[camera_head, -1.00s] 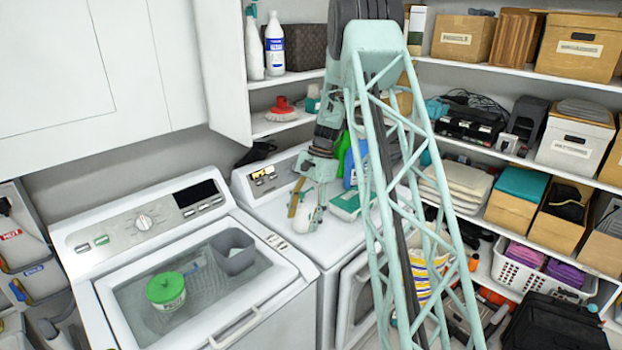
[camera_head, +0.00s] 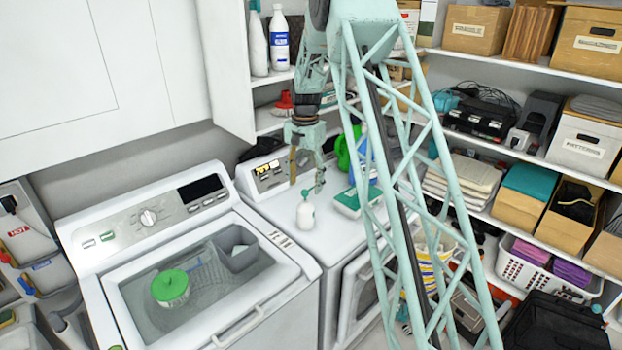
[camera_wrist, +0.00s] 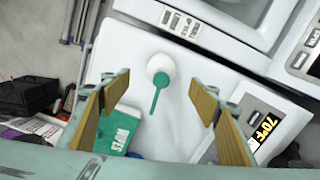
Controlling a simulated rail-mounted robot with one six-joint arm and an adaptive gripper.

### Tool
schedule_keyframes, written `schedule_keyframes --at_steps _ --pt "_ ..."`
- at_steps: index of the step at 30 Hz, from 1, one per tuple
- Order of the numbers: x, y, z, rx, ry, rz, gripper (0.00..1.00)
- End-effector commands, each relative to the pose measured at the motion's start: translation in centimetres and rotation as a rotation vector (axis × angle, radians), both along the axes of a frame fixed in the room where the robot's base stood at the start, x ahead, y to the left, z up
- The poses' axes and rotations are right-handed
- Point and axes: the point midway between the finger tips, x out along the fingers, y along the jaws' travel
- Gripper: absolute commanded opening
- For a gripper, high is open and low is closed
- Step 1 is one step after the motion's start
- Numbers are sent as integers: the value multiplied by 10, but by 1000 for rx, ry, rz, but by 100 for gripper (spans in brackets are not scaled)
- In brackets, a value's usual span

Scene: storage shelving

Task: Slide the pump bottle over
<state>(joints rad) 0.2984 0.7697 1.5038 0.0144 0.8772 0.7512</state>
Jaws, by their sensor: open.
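The pump bottle (camera_head: 305,214) is small and white with a green pump head. It stands upright on the white top of the right-hand machine (camera_head: 330,236), near its left edge. In the wrist view the bottle (camera_wrist: 160,66) shows from above, with its green nozzle (camera_wrist: 158,95) pointing down in the picture. My gripper (camera_head: 306,186) is above and just behind the bottle, pointing down. In the wrist view its two tan-padded fingers (camera_wrist: 160,98) are spread wide, empty, with the bottle beyond their tips and apart from them.
A wipes box (camera_wrist: 121,128) lies near the bottle; it also shows in the head view (camera_head: 352,202). A green jug (camera_head: 343,152) stands behind it. The left machine (camera_head: 200,280) holds a green-lidded tub (camera_head: 170,288). Shelves (camera_head: 285,76) hang above the machines.

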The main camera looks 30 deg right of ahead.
Motion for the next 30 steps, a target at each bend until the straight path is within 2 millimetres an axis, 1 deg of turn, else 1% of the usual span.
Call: schedule_keyframes --at_steps 5,19,25,30 --pt "5 2 4 -13 -5 14 56" --pt "5 3 2 -13 -5 14 56" --pt "4 3 -7 -13 -4 14 56" --pt "4 3 -22 -13 -4 14 56"
